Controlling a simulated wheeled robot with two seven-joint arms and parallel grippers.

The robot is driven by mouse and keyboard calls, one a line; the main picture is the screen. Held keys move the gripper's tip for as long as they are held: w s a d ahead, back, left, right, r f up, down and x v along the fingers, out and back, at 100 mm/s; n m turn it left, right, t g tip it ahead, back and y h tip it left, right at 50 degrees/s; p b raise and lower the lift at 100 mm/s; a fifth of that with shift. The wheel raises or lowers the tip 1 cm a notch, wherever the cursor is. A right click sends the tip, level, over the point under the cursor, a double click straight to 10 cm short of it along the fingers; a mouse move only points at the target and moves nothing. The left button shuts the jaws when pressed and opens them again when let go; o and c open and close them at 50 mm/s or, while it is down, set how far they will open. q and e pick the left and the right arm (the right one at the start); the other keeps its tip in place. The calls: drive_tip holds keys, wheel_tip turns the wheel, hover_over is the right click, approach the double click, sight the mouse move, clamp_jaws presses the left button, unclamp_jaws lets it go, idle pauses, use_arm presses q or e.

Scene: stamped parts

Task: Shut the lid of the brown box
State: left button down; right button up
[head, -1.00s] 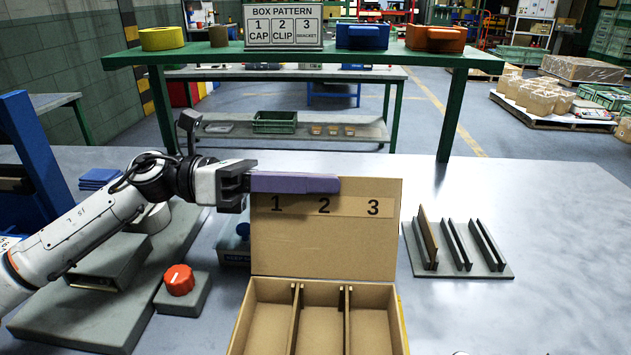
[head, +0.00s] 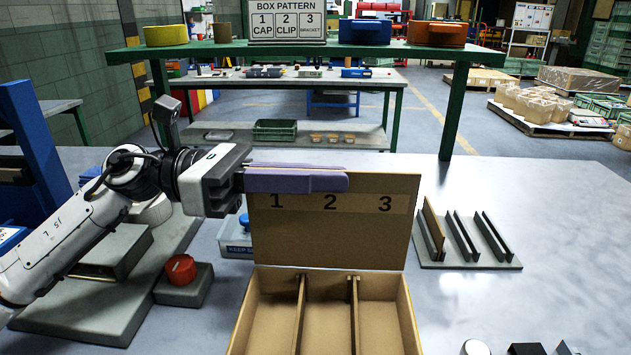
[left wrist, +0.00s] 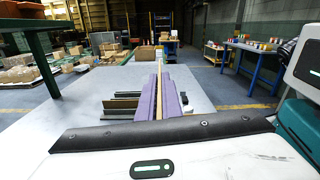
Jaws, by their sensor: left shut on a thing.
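The brown box (head: 408,312) stands on the table at the bottom centre of the head view, with three empty compartments showing. Its front end is cut off by the picture's lower edge. Its lid (head: 330,238) stands open, roughly upright at the box's far side, with a strip marked 1, 2, 3. My left gripper (head: 340,173) is shut on the lid's top edge, reaching in from the left. Its purple fingers lie along both sides of that edge. The left wrist view shows the lid's thin brown edge (left wrist: 159,88) between the fingers. My right gripper is not in view.
A red knob on a grey block (head: 181,270) stands left of the box, and a blue-and-grey item (head: 236,240) sits partly behind the lid. A slotted grey rack (head: 470,262) stands to the right. Small parts (head: 477,347) lie at the bottom right. A green shelf (head: 300,52) spans the back.

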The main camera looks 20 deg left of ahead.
use_arm(q)
drive_tip(key=c, duration=2)
unclamp_jaws()
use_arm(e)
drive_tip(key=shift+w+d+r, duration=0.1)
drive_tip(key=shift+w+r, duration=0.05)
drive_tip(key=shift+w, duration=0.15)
